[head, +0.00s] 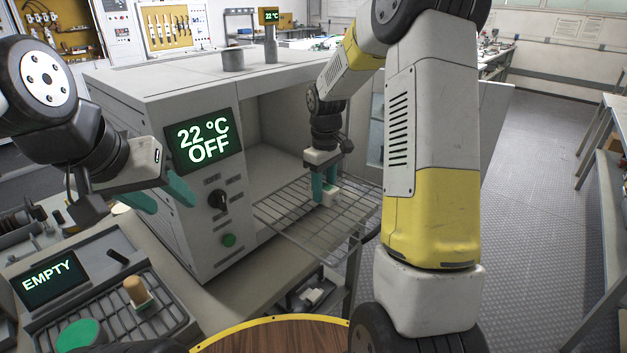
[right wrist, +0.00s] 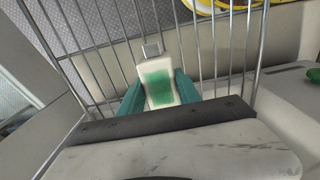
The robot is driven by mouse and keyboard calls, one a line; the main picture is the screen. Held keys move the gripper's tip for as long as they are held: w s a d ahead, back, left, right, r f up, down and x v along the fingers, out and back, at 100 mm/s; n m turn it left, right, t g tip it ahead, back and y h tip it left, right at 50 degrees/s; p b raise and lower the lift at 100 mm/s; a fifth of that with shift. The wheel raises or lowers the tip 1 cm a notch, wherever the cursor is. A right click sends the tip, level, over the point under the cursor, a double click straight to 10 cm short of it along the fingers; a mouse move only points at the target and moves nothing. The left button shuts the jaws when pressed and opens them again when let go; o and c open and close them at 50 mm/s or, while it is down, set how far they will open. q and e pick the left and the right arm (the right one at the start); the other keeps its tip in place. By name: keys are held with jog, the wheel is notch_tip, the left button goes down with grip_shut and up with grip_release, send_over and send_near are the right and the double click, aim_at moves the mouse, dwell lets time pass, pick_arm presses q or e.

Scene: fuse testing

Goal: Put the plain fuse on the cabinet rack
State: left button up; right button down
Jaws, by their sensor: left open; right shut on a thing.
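The plain fuse, a white block with a green patch (right wrist: 160,86), is between the teal fingers of my right gripper (right wrist: 159,92) in the right wrist view. In the head view my right gripper (head: 324,186) points down over the wire cabinet rack (head: 290,208), shut on the fuse (head: 330,194). The fuse is at or just above the bars; I cannot tell whether it touches them. The rack sticks out of the open cabinet (head: 165,85). My left gripper (head: 165,198) is open and empty, in front of the cabinet's left side.
A tan-topped fuse (head: 137,291) stands on a wire tray (head: 170,318) at the lower left, by a display reading EMPTY (head: 48,278). The cabinet display (head: 205,139) reads 22 °C OFF. A round wooden top (head: 275,340) is at the bottom. Most of the rack is bare.

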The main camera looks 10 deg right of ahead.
aim_at(324, 186)
jog(key=c, duration=0.8)
grip_release()
jog(key=shift+f, duration=0.1)
jog(key=shift+c, duration=0.2)
notch_tip(324, 186, up, 11)
jog(key=s+r+m+t, duration=0.2)
jog(key=s+r, duration=0.4)
jog(key=s, duration=0.1)
jog(key=s+a+r+m+t+y, duration=0.1)
jog(key=s+m+t, duration=0.3)
jog(key=s, duration=1.3)
jog(key=shift+s+a+m+y, duration=0.15)
jog(key=shift+a+m+y, duration=0.35)
jog(key=shift+a+y, duration=0.1)
